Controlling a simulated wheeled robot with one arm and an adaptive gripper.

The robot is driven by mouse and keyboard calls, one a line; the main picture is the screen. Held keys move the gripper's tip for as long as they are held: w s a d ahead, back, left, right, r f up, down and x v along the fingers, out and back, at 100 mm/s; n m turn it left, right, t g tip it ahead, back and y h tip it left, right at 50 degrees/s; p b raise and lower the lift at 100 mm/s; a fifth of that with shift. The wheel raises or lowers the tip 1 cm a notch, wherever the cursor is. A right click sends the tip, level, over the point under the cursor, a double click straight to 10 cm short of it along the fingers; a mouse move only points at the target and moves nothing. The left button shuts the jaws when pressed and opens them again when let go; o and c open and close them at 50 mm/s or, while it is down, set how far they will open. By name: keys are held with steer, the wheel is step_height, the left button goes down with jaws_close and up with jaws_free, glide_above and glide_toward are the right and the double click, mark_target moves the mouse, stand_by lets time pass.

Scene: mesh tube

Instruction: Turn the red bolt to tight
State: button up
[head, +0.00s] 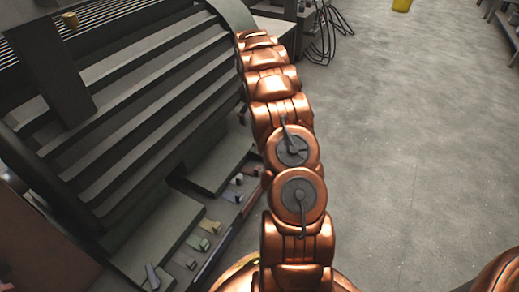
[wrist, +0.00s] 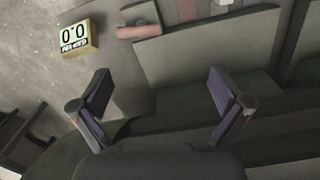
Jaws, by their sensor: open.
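I cannot make out a clearly red bolt in either view. In the head view several small coloured pieces with pegs, among them a yellowish one (head: 210,225) and a greenish one (head: 197,243), sit in a row along the low front edge of the slatted structure. In the wrist view a dull pinkish-red cylinder (wrist: 137,31) lies near the top edge; I cannot tell whether it is the bolt. My gripper (wrist: 163,97) is open, with its two dark fingers wide apart and nothing between them. Its fingers do not show clearly in the head view.
A dark slatted structure (head: 150,95) fills the left of the head view. A yellow box with a digital display reading about 0.0 (wrist: 76,37) shows upper left in the wrist view. Black cables (head: 322,35) lie farther back.

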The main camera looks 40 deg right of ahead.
steer(key=d+f+b, duration=0.1)
steer(key=f, duration=0.1)
steer(key=d+f, duration=0.2)
steer(key=f, duration=0.1)
steer(key=d+f+b, duration=0.1)
steer(key=f, duration=0.2)
steer(key=shift+w+d+f+b, duration=0.15)
steer(key=shift+w+f+b, duration=0.1)
steer(key=shift+b, duration=0.1)
step_height(320, 180, down, 8)
steer(key=b, duration=0.3)
steer(key=shift+r, duration=0.25)
steer(key=shift+c, duration=0.3)
steer(key=c, duration=0.8)
steer(key=shift+a, duration=0.2)
steer(key=shift+c, duration=0.7)
steer(key=shift+d, duration=0.1)
